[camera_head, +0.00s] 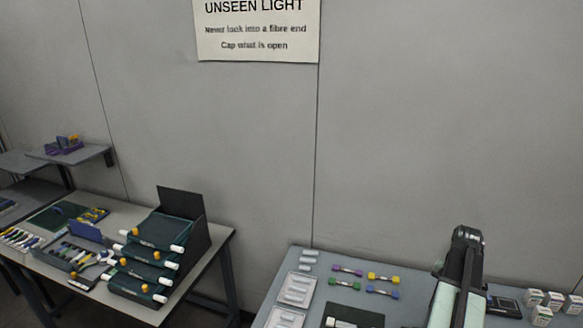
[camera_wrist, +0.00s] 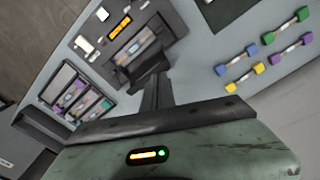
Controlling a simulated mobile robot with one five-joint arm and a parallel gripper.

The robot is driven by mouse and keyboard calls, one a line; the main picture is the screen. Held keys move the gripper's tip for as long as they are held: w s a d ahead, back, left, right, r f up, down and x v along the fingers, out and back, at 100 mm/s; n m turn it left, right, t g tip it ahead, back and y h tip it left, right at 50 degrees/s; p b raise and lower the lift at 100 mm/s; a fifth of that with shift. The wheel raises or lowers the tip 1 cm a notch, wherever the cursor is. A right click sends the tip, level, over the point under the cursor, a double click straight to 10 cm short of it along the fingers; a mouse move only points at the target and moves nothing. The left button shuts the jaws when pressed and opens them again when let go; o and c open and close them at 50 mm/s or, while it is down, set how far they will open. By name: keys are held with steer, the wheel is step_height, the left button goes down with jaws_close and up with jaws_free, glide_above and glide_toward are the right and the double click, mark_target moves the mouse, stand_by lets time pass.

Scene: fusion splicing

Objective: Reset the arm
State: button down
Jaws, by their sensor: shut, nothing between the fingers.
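My gripper (camera_wrist: 157,88) shows in the wrist view as dark fingers closed together, with nothing between them. Its greenish body with a small orange bar and a green light fills the bottom of that view. The fingers point towards a grey device with an orange display (camera_wrist: 121,27) on the bench; I cannot tell the gap between them. In the head view my pale green and black arm rises in front of the right bench (camera_head: 274,300) and hides part of it. I cannot make out the fingertips there.
Dumbbell-shaped pieces with coloured ends (camera_head: 383,278) lie on the right bench, near white trays (camera_head: 296,289). Small white boxes (camera_head: 543,300) stand at its right. The left bench (camera_head: 205,262) holds stacked dark green trays (camera_head: 152,260) and tools. A floor gap separates the benches.

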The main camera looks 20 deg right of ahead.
steer(key=w+a+n, duration=0.3)
steer(key=w+a, duration=0.5)
steer(key=a, duration=0.5)
steer(key=w+a+n, duration=0.3)
steer(key=w+a, duration=0.5)
steer(key=a, duration=0.4)
steer(key=s+a+f+n+b, duration=0.1)
steer(key=a+n, duration=0.5)
steer(key=a, duration=1.8)
steer(key=shift+s+a+n, duration=0.25)
steer(key=shift+s+n, duration=0.05)
steer(key=shift+s, duration=0.15)
steer(key=shift+d+f, duration=0.1)
steer(key=shift+d, duration=0.05)
